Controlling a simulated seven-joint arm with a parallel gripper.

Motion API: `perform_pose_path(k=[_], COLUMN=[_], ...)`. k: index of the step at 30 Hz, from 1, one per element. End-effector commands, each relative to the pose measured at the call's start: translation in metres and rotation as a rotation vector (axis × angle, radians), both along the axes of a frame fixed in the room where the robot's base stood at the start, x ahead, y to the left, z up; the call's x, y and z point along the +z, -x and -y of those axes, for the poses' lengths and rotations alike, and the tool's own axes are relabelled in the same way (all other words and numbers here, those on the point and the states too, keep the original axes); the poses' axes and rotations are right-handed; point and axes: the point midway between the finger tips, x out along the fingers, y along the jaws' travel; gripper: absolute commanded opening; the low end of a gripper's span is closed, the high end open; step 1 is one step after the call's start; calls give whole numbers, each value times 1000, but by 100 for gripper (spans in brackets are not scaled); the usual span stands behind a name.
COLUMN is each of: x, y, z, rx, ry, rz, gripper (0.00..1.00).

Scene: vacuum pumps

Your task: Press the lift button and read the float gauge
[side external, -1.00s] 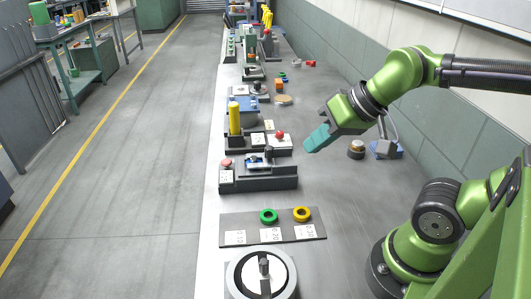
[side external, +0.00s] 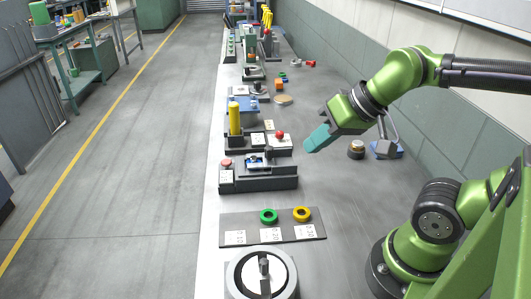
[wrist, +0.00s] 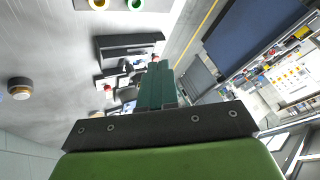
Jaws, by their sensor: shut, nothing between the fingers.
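My gripper (side external: 317,139) has teal fingers, which are shut and empty. It hangs in the air above the right part of the bench, pointing down and left. In the wrist view the shut fingers (wrist: 156,85) cover part of the fixtures beyond. A red round button (side external: 226,162) sits on the left end of a dark fixture. A red ball-topped knob (side external: 280,135) stands on a pale box behind it. A yellow upright cylinder (side external: 235,118) stands beside that box. I cannot tell which red part is the lift button, or which thing is the float gauge; no reading is legible.
A dark plate (side external: 240,222) holds a green ring (side external: 269,215) and a yellow ring (side external: 302,213). A round metal unit (side external: 240,275) is in front. A brass-topped cylinder (side external: 356,149) and a blue-based device (side external: 386,150) stand right of my gripper. Several fixtures line the bench behind.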

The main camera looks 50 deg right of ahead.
Motion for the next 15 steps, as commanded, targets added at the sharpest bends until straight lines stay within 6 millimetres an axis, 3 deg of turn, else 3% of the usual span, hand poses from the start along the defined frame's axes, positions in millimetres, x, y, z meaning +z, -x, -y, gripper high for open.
perform_pose_path(k=[8, 11, 15], x=[-14, -22, -31], y=[-6, -19, -52], z=[3, 3, 0], rx=[-11, -32, -117], ry=[-3, -38, -151], rz=[-64, -122, -200], gripper=[0, 0, 0])
